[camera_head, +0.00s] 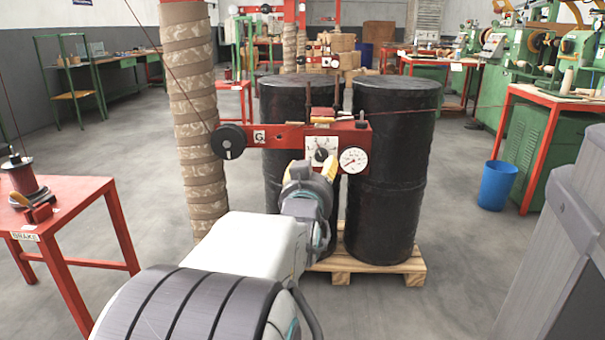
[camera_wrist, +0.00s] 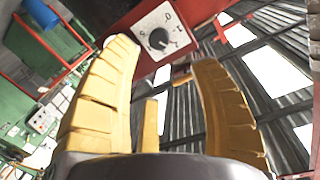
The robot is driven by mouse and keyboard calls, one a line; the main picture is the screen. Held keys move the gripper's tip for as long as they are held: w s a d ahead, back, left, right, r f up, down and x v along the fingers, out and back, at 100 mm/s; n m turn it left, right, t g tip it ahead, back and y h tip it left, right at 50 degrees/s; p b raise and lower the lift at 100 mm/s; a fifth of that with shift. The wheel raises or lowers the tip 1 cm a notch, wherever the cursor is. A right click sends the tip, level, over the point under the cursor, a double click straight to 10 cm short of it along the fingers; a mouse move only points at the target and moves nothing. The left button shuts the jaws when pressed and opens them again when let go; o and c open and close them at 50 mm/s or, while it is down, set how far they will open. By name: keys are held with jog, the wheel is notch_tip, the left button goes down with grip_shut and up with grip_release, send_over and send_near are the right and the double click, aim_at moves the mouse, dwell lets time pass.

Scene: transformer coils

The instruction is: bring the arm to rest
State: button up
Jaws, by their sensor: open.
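My arm reaches forward in the head view, and my gripper (camera_head: 313,168) is in front of the red tension unit (camera_head: 290,134). In the wrist view my gripper (camera_wrist: 170,75) has two yellow fingers spread apart with nothing between them. The white dial plate with a black knob (camera_wrist: 158,38) shows just beyond and between the fingertips, apart from them as far as I can tell. In the head view the same dial plate (camera_head: 321,149) is partly hidden by my gripper. A round white gauge (camera_head: 354,160) is to its right.
Two black drums (camera_head: 388,215) stand on a wooden pallet (camera_head: 375,268) behind the unit. A wrapped column (camera_head: 194,110) is to the left. A red table (camera_head: 62,205) with a wire spool is at left. A blue bin (camera_head: 497,186) stands at right. Floor between is open.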

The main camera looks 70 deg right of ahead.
dwell(0.4)
jog(key=w+a+r+n+t+y+p, duration=0.2)
jog(key=w+a+r+n+y+p, duration=0.3)
jog(key=w+a+p, duration=0.5)
jog(key=w+a+r+n+t+y+p, duration=0.2)
jog(key=w+a+r+n+y+p, duration=0.4)
jog(key=a+p, duration=0.6)
jog(key=s+a+r+n+g+y+p, duration=0.1)
jog(key=s+a+r+n+y+p, duration=0.1)
jog(key=a+p, duration=0.4)
jog(key=s+a+r+n+g+y+p, duration=0.2)
jog(key=s+a+r+n+p, duration=0.1)
jog(key=a+r+p, duration=0.2)
jog(key=s+a+r+n+g+y+p, duration=0.1)
jog(key=s+a+r+n+y+p, duration=0.1)
jog(key=a+p, duration=0.7)
notch_tip(320, 180, up, 2)
jog(key=shift+s+a+r+n+g, duration=0.15)
jog(key=shift+s+a+n+g, duration=0.15)
jog(key=shift+s+a+n, duration=0.5)
